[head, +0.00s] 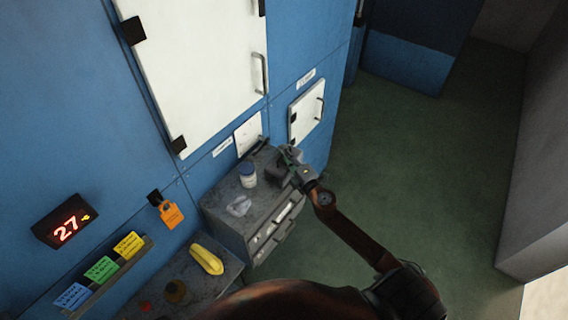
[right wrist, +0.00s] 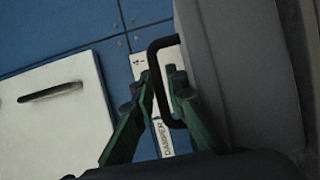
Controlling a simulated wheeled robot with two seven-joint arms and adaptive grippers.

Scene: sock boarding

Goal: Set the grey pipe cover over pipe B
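My right gripper (head: 290,157) is over the right end of a grey cabinet top by the blue wall. In the right wrist view its green fingers (right wrist: 161,80) are close together on the bar of a black loop handle (right wrist: 156,52). The handle stands out from a large smooth grey body (right wrist: 245,75), which looks like the grey pipe cover. In the head view a dark grey block (head: 277,172), probably the same cover, is just below the gripper, partly hidden by it. I cannot make out pipe B in either view. My left gripper is not in view.
The grey cabinet (head: 222,222) carries a white jar (head: 247,175) and a pale crumpled item (head: 238,206). A white plate (head: 247,134) and a small white door (head: 306,107) are on the wall behind. A yellow object (head: 207,258) lies lower left. Open floor (head: 420,180) is at right.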

